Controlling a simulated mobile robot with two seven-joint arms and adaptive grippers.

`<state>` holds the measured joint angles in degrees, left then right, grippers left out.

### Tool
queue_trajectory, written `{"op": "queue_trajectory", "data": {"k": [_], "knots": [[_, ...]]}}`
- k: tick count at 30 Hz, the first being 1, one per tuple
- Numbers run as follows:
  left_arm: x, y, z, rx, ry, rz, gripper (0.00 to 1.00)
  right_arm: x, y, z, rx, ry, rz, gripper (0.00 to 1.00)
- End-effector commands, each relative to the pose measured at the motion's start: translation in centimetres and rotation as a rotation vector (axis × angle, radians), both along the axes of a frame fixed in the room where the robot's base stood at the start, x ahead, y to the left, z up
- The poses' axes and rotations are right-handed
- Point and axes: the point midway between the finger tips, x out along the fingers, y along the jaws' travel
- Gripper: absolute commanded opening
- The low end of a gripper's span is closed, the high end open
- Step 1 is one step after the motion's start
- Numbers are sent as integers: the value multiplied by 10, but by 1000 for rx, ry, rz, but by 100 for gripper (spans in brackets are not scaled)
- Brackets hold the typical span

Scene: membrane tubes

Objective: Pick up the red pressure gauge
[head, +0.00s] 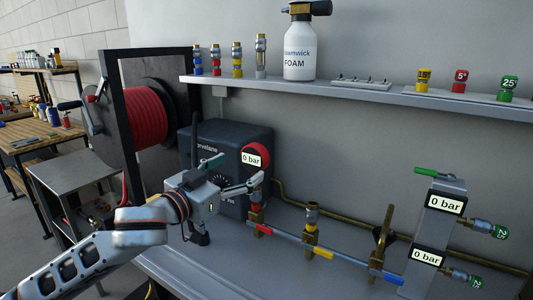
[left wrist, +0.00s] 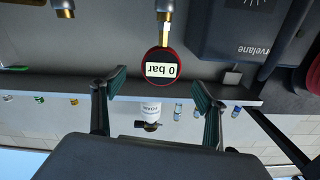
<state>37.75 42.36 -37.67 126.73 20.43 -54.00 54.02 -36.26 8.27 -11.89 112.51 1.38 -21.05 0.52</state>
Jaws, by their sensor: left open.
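The red pressure gauge (head: 265,152) has a round red body and a white "0 bar" label. It stands upright on a brass fitting (head: 256,216) at the left end of the pipe manifold. My left gripper (head: 236,172) is open and empty, just left of the gauge, with its fingers pointing toward it. In the left wrist view, which is upside down, the gauge (left wrist: 161,80) lies between the lines of the two spread green-padded fingers (left wrist: 160,88). No contact shows. My right gripper is not in view.
A dark box-shaped unit (head: 213,137) stands close behind the gauge. The manifold (head: 290,240) runs right to a grey block with "0 bar" displays (head: 437,235). A wall shelf (head: 350,91) above holds a foam bottle (head: 299,52) and fittings. A red hose reel (head: 147,112) is at left.

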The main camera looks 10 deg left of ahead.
Motion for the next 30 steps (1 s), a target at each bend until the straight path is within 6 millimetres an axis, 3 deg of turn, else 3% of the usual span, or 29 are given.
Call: {"op": "queue_trajectory", "data": {"k": [10,21,30], "knots": [[25,-10,2,0,-2,1,73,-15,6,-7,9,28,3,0],[68,-25,-1,0,-3,1,73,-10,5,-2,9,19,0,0],[73,-27,-3,0,-2,0,73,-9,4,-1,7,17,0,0]]}}
